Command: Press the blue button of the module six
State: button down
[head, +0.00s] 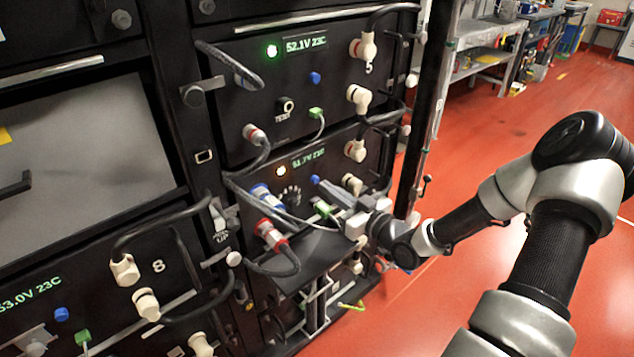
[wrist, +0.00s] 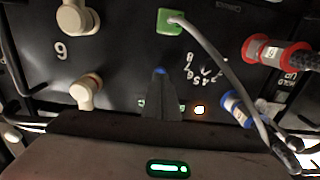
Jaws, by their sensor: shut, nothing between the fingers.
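Module six (head: 262,185) is the black panel below module five, with a 51.7V readout and an amber light (head: 281,171). In the wrist view the panel appears upside down, so its white 6 (wrist: 61,50) reads like a 9. The blue button (head: 315,179) sits right of the dial. My gripper (head: 322,186) is shut and empty, and its narrow fingertips point at the button. In the wrist view the blue button (wrist: 159,70) shows just past the tips of my gripper (wrist: 160,77), partly covered by them. I cannot tell whether they touch.
Module five (head: 300,75) above has its own blue button (head: 315,78) and a green light. A numbered dial (head: 290,195), blue and red cable plugs, a green plug (wrist: 169,22) with a grey cable and cream connectors (wrist: 86,90) surround the button. Red floor lies open at right.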

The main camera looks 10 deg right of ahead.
jog(key=shift+b+x, duration=0.3)
jog(key=shift+x, duration=0.8)
dwell(0.3)
jog(key=v, duration=0.8)
jog(key=shift+p, duration=0.3)
dwell(0.4)
